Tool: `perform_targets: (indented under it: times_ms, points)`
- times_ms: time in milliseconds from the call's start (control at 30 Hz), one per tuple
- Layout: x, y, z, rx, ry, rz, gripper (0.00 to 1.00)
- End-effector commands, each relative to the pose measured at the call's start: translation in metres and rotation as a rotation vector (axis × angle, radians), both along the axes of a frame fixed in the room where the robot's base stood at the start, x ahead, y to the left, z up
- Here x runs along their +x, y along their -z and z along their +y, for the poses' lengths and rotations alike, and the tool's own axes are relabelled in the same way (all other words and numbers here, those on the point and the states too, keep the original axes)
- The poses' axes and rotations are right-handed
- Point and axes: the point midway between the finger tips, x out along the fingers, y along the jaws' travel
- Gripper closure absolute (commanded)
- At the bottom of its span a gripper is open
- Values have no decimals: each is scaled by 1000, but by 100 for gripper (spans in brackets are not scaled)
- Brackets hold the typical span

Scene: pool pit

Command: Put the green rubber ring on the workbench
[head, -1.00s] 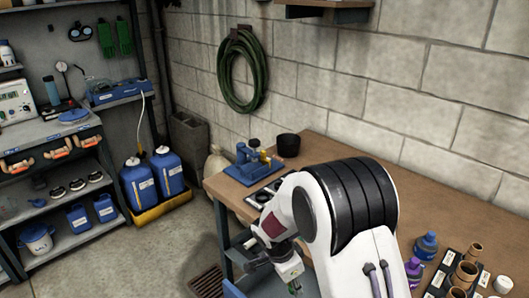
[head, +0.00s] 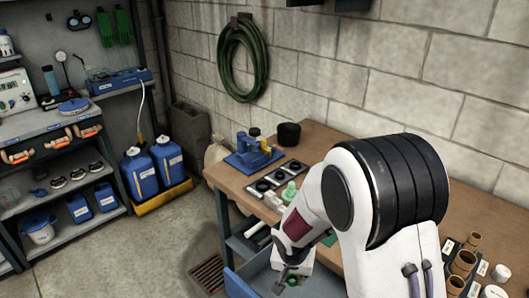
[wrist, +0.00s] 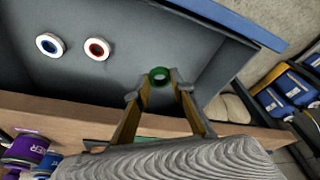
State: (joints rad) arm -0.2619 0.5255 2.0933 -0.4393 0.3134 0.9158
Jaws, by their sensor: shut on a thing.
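The green rubber ring (wrist: 159,76) is between the fingertips of my gripper (wrist: 160,88) in the wrist view. The gripper is shut on it. Ring and fingertips show over the open grey drawer (wrist: 110,75). In the head view my gripper (head: 291,280) is low at the front of the bench, over the drawer (head: 258,268), with a small bit of green at its tips. The workbench (head: 488,215) has a brown wooden top. My arm hides its middle.
A blue vise-like tool (head: 255,152), black bowl (head: 289,134) and green item (head: 289,192) stand on the bench's far part. Brown tubes (head: 462,263) stand at right. Purple bottles (wrist: 28,148) show in the wrist view.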

Motion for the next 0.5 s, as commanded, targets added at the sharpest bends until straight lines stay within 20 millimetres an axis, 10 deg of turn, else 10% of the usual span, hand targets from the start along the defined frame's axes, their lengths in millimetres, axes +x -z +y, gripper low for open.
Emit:
perform_targets:
  times_ms: [500]
  points:
    - [-5,-18,-13,1,-196,0,86]
